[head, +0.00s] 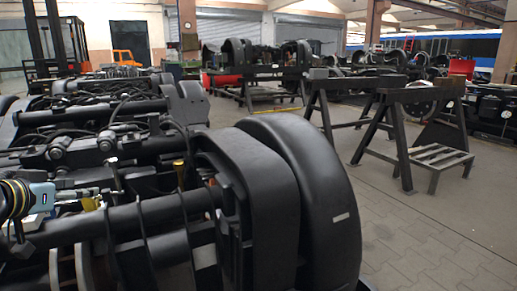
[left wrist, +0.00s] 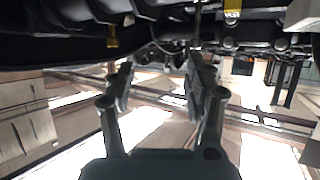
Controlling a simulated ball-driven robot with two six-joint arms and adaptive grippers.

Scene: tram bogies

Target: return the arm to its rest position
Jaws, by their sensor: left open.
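My left gripper (left wrist: 158,78) shows in the left wrist view with its two dark fingers apart and nothing between them. In the head view, part of my left arm with a yellow band and a light blue and white section shows at the left edge, close to the large black bogie (head: 275,205). The fingertips cannot be made out clearly there. In the left wrist view, dark bogie parts (left wrist: 70,45) fill the top, beyond the fingers. My right gripper is in neither view.
Dark metal trestles (head: 395,130) and a low slatted stand (head: 435,156) are at the right. More bogies stand behind, with an orange forklift (head: 52,45) at the back left. The paved floor (head: 410,235) at the front right is clear.

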